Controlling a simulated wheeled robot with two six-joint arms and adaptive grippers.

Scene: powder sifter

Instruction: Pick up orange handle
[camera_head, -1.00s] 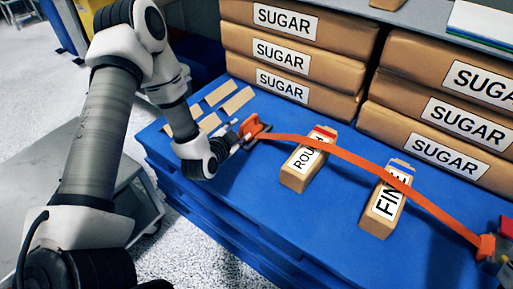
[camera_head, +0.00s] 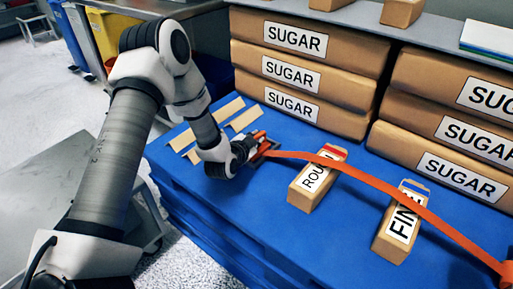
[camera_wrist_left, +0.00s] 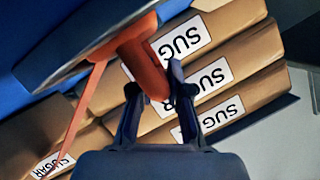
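The orange handle (camera_head: 264,145) is at the left end of a long orange strap-like bar on the blue table (camera_head: 262,212). In the left wrist view the orange handle (camera_wrist_left: 143,58) reaches down between my fingers. My left gripper (camera_head: 252,148) is at the handle, and in the left wrist view its fingers (camera_wrist_left: 154,88) stand apart on either side of it. The right finger looks close to or touching the handle, and a small gap shows at the left finger. A firm hold is not visible. My right gripper is out of view.
A ROUGH box (camera_head: 312,187) and a FINE box (camera_head: 396,240) lie under the orange bar. Stacked sugar bags (camera_head: 345,85) line the back. Thin tan strips (camera_head: 243,118) lie behind my left gripper. The table front is clear.

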